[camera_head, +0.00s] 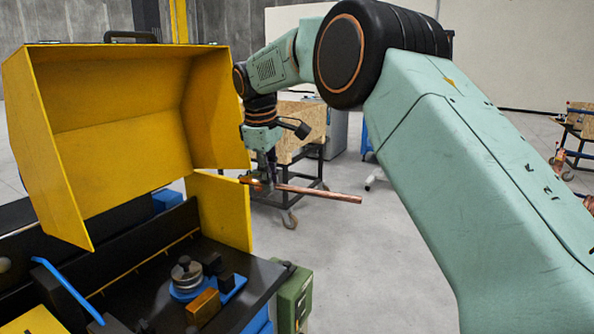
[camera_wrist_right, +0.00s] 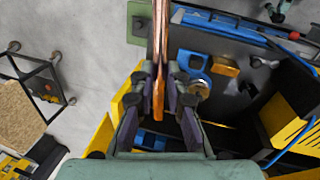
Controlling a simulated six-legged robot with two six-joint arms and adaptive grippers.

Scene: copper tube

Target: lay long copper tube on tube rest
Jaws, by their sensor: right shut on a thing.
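The long copper tube (camera_head: 325,193) is held in the air by my right gripper (camera_head: 262,184), near the tube's left end in the head view. The tube lies nearly level there, its free part reaching to the right over open floor. In the right wrist view the jaws (camera_wrist_right: 159,92) are shut on the tube (camera_wrist_right: 161,40), which runs up out of the picture between the fingers. I cannot tell which part is the tube rest. My left gripper is not in view.
A machine with a raised yellow hood (camera_head: 115,100) stands at the left. Its black bed (camera_head: 245,262) carries a round metal die (camera_head: 186,272), a brass-coloured block (camera_head: 203,307) and a blue bar (camera_head: 68,290). A wheeled cart (camera_head: 312,160) stands behind the gripper. Grey floor is clear between.

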